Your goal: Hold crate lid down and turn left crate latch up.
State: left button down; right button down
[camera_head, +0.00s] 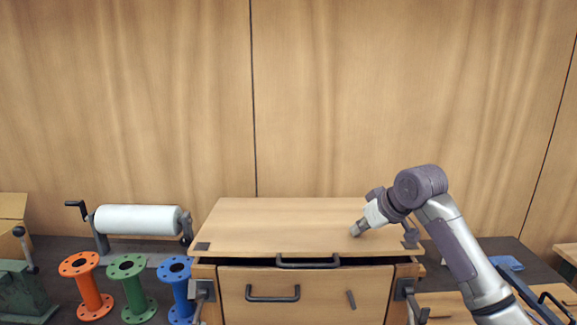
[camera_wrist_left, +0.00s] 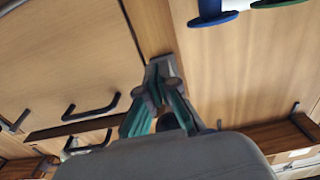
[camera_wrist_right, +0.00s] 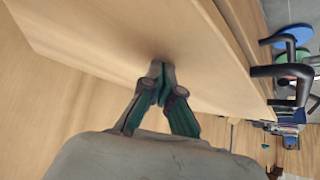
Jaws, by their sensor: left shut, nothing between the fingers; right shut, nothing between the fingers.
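The wooden crate's lid (camera_head: 280,222) lies over the box, with a dark gap under its front edge. My right gripper (camera_head: 356,231) is shut and empty, its tips at the lid's top, right of centre; the right wrist view shows the tips (camera_wrist_right: 160,68) at the wood, contact unclear. The grey left crate latch (camera_head: 203,288) is on the crate's left front post, with its lower part pointing down. My left gripper (camera_wrist_left: 160,68) is shut and empty, tips by a grey fitting that they partly hide. The left gripper does not show in the head view.
A black lid handle (camera_head: 308,263) and a front handle (camera_head: 272,294) stick out. The right latch (camera_head: 404,290) is on the other post. Orange (camera_head: 86,285), green (camera_head: 132,288) and blue (camera_head: 177,289) flanged pipes stand close left, with a white roll (camera_head: 138,219) behind.

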aim_at(194, 322)
jog(key=shift+f, duration=1.2)
pick_arm(q)
jog(key=shift+r, duration=0.2)
jog(key=shift+w+r, duration=0.15)
jog(key=shift+r, duration=1.5)
jog(key=shift+w+r, duration=0.15)
jog(key=shift+r, duration=1.45)
jog(key=shift+s+f, duration=0.3)
jog(key=shift+s, duration=0.25)
jog(key=s+f, duration=0.1)
jog(key=s, duration=0.5)
jog(key=shift+f, duration=0.35)
